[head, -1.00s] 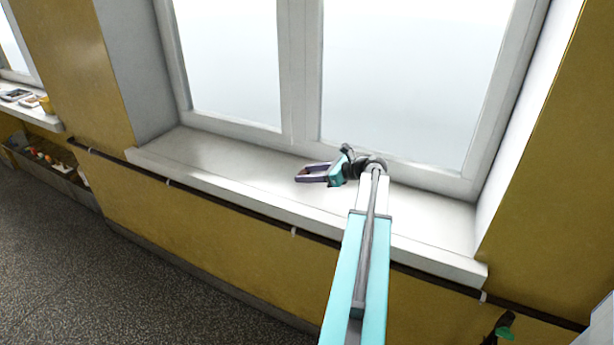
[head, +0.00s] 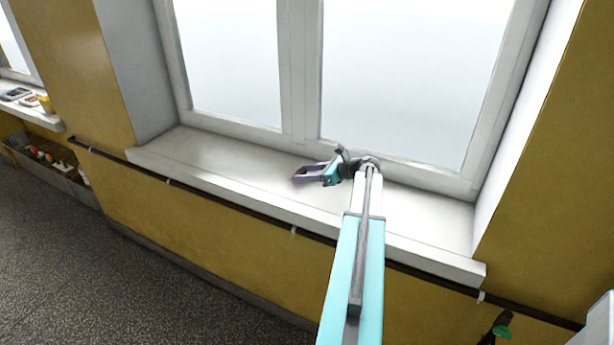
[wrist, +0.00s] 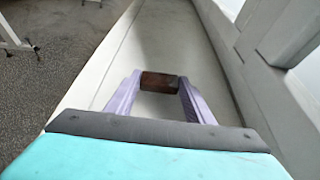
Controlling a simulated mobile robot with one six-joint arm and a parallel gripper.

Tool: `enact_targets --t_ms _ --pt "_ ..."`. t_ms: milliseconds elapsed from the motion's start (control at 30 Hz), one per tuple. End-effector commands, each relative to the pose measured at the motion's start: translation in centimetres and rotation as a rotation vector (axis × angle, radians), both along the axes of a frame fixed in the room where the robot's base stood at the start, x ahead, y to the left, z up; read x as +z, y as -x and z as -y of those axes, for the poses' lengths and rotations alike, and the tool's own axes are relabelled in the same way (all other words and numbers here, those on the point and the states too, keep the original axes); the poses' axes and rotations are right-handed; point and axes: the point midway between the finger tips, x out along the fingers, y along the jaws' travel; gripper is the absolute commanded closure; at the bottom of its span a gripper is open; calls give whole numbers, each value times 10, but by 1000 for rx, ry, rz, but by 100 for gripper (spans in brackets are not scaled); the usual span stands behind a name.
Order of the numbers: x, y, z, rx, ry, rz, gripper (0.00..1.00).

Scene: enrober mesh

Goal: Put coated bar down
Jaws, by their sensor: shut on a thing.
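My gripper (wrist: 158,88) is shut on the coated bar (wrist: 158,82), a small dark brown piece held crosswise between the tips of its purple fingers in the wrist view. White window sill shows behind and below the bar; I cannot tell whether the bar touches it. In the head view my gripper (head: 300,174) is over the middle of the white window sill (head: 215,160), pointing left. The bar is too small to make out clearly there.
The sill is bare to the left and right of my gripper. The window frame (head: 300,70) stands behind it. A dark rail (head: 235,208) runs below the sill's front edge. Another sill (head: 30,113) at the far left holds small items, with a bin (head: 50,165) of objects below.

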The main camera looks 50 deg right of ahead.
Motion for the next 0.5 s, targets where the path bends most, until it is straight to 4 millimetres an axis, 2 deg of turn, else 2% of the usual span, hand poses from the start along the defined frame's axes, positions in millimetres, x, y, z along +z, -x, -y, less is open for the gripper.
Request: enact_targets --t_ms 200,500 --pt "-16 0 0 0 0 1 65" --pt "-18 0 0 0 1 1 65"
